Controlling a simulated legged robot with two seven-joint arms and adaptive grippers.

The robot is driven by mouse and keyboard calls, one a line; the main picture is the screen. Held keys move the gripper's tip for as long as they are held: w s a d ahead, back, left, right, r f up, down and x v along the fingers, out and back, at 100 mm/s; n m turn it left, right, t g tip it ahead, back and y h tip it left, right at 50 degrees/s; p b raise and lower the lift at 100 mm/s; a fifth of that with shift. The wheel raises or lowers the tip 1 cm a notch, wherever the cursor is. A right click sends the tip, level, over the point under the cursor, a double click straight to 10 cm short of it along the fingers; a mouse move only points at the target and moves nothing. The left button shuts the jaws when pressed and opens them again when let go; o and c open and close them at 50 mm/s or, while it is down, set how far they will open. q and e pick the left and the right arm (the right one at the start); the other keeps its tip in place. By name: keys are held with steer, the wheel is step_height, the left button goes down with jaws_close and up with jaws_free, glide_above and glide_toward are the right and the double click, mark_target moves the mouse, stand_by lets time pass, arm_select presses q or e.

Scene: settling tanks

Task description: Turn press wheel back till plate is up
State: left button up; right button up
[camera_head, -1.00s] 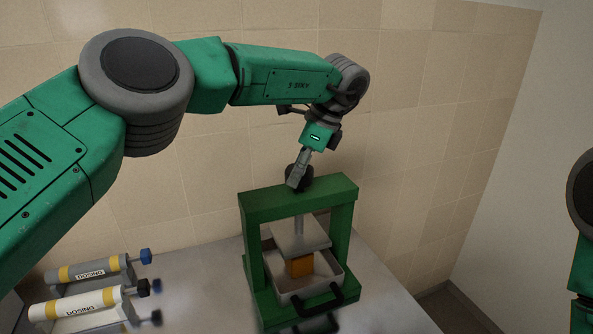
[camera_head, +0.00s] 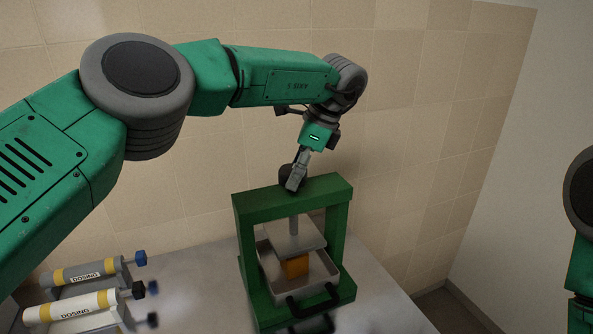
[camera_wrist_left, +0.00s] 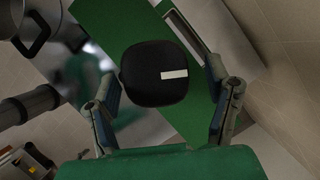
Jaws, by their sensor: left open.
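The press (camera_head: 243,217) is a green frame on the table with a black wheel (camera_head: 288,177) on top. The grey plate (camera_head: 296,238) hangs on a rod inside the frame, low, just above or on an orange block (camera_head: 297,266); I cannot tell if they touch. The block sits in a grey tray (camera_head: 271,285) with black handles. My left gripper (camera_head: 296,181) is at the wheel from above.
Grey and white dosing cylinders (camera_head: 85,306) with yellow bands lie on the table (camera_head: 200,290) at the left. A tiled wall (camera_head: 420,120) stands close behind the press. The table is clear between cylinders and press.

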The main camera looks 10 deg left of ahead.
arm_select(q)
steer(key=shift+r, duration=0.2)
steer(key=r, duration=0.7)
steer(key=shift+w+a+r, duration=0.1)
steer(key=shift+a+r, duration=0.1)
steer(key=shift+w+d+r, duration=0.1)
steer(key=shift+d+r, duration=0.05)
steer(key=shift+r, duration=0.45)
steer(key=shift+d+r, duration=0.35)
steer(key=shift+r, duration=0.1)
arm_select(e)
steer(key=shift+s, duration=0.2)
arm_select(q)
steer(key=shift+a, duration=0.1)
